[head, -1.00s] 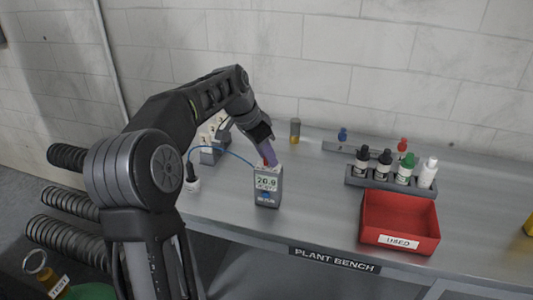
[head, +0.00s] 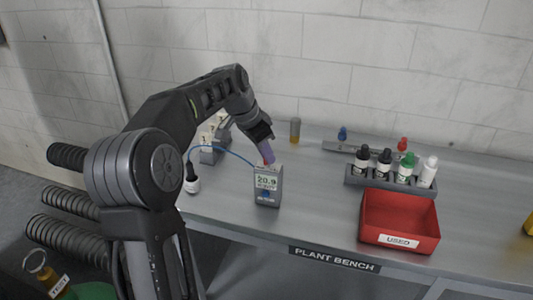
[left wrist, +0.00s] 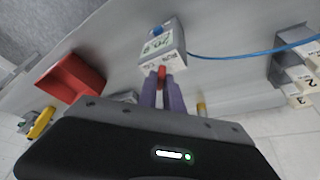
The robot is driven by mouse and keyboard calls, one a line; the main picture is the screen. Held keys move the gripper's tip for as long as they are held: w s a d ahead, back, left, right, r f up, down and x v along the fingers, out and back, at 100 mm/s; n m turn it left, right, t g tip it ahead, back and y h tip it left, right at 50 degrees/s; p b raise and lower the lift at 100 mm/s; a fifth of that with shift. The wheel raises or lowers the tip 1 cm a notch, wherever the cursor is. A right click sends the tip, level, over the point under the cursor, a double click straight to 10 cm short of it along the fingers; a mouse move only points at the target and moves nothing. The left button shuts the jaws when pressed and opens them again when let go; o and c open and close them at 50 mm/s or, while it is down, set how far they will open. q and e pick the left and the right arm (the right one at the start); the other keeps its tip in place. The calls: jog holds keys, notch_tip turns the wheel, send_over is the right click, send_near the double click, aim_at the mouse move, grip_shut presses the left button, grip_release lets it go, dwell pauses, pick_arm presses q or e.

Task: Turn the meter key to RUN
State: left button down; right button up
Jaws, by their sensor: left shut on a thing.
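The grey meter (head: 267,187) stands upright on the bench with a lit display reading about 20.9 and a blue knob on its front. In the left wrist view the meter (left wrist: 160,50) has a red key (left wrist: 162,72) on its top edge. My left gripper (head: 268,160) reaches down from above, and its purple fingers (left wrist: 162,90) are shut on the red key. The lettering beside the key is too small to read. My right gripper is not in view.
A blue cable runs left from the meter to a white-capped probe (head: 192,184). The red USED tray (head: 400,238) and a rack of bottles (head: 392,180) stand to the right. A small vial (head: 295,131) stands behind.

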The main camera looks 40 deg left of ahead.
pick_arm(q)
jog(key=shift+m, duration=0.4)
jog(key=c, duration=1.5)
grip_release()
jog(key=shift+r, duration=0.1)
jog(key=v, duration=0.7)
jog(key=shift+s+a+r+b, duration=0.1)
jog(key=shift+a+r+b, duration=0.05)
jog(key=shift+r+b, duration=0.15)
